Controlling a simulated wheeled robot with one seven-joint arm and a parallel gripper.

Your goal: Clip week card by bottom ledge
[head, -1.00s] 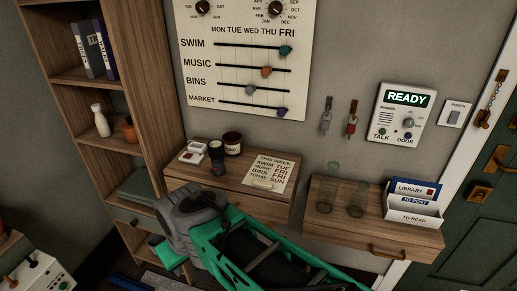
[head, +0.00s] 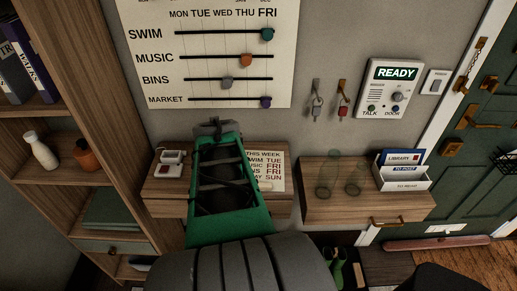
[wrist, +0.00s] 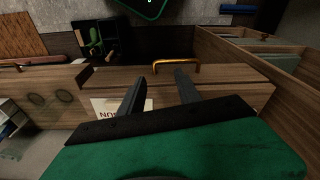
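The week card (head: 273,166), cream with printed lines headed THIS WEEK, lies on the left wooden drawer shelf (head: 165,206); my arm covers its left side. In the wrist view the card (wrist: 104,106) shows upside down, partly behind one finger. A small pale piece sits on its lower edge. The week board (head: 205,50) hangs on the wall above, with four sliders; its lower edge is clear. My gripper (head: 214,128) is over the shelf, left of the card. In the wrist view my gripper (wrist: 158,92) has its fingers apart and nothing between them.
A white two-part dish (head: 170,163) sits left of my arm. The right shelf (head: 330,205) holds clear glasses (head: 328,180) and a letter rack (head: 402,178). A bookcase (head: 90,190) stands close at left.

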